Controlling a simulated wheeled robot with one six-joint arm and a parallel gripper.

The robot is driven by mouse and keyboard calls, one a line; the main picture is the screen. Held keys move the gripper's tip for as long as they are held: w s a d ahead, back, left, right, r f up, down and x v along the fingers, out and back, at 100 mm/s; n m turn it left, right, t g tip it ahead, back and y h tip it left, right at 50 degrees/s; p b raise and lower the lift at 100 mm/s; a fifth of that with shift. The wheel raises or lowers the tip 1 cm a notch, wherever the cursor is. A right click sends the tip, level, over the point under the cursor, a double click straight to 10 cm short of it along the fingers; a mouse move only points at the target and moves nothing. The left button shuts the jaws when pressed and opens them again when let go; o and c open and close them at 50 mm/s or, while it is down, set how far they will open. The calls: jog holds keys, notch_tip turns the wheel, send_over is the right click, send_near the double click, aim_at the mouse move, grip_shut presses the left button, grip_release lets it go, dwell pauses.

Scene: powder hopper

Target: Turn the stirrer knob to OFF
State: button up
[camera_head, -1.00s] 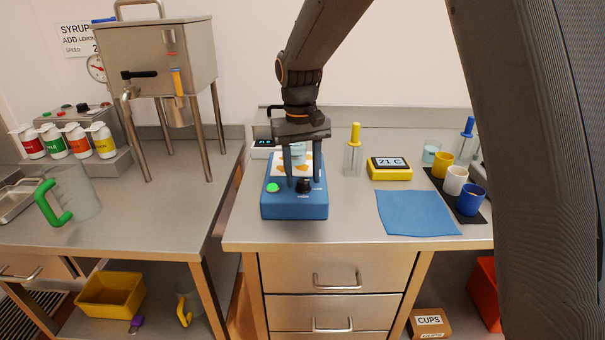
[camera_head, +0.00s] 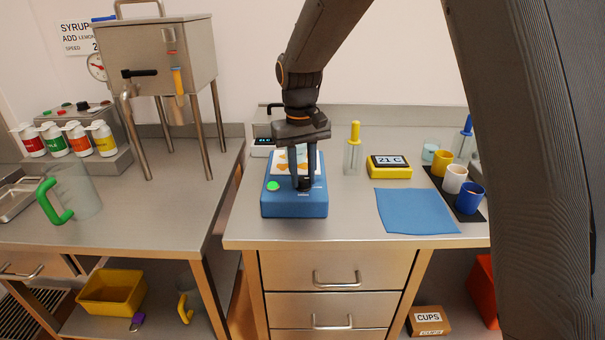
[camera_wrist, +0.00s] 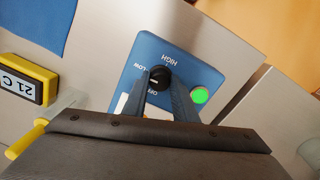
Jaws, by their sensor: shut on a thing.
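The stirrer (camera_head: 290,208) is a blue box with a white and orange top plate, at the left of the right-hand counter. Its black knob (camera_head: 306,185) is on the sloped front, right of a lit green button (camera_head: 272,186). My gripper (camera_head: 303,182) reaches down over the front with its fingers closed around the knob. In the wrist view the knob (camera_wrist: 159,76) sits between the two fingertips, near the labels HIGH, LOW and OFF. A pale mark on the knob is on its left side there, toward LOW and OFF; its exact setting is unclear.
Cups stand on a dark mat (camera_head: 468,216) beyond. A steel hopper (camera_head: 160,60) stands on the left counter.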

jog(key=n+p, duration=0.1)
jog(key=n, duration=0.2)
jog(key=shift+r+n, duration=0.1)
jog(key=shift+n, duration=0.3)
jog(key=n+p, duration=0.1)
jog(key=n, duration=0.3)
jog(key=shift+n, duration=0.3)
jog(key=n+p, duration=0.1)
jog(key=n, duration=0.3)
jog(key=shift+w+n, duration=0.1)
jog(key=shift+n, duration=2.1)
jog(key=shift+y, duration=0.3)
jog(key=o, duration=1)
jog(key=shift+o, duration=0.2)
